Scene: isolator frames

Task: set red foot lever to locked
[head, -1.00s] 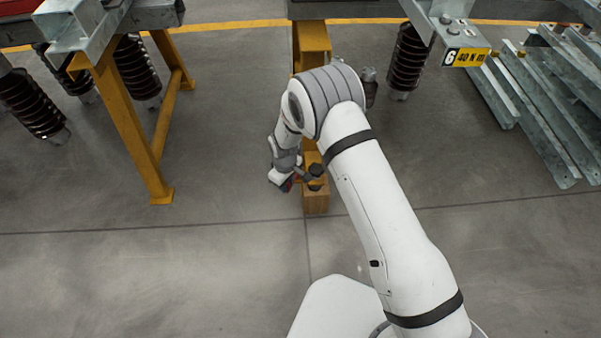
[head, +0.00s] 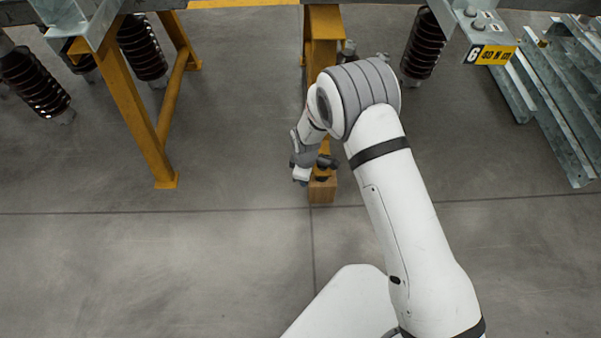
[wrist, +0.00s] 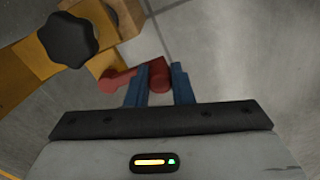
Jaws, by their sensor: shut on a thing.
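The red foot lever (wrist: 118,82) shows in the wrist view, running from the yellow foot of a stand toward my gripper. In the head view my gripper (head: 302,172) is low beside the yellow post. The lever cannot be made out there, and no lock marking is readable.
A black knob (wrist: 68,40) sits on the yellow foot beside the lever. The foot rests by a wooden block (head: 322,190). A yellow trestle (head: 150,120) stands at left, and galvanized steel profiles (head: 555,110) lie at right. The floor in front is clear.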

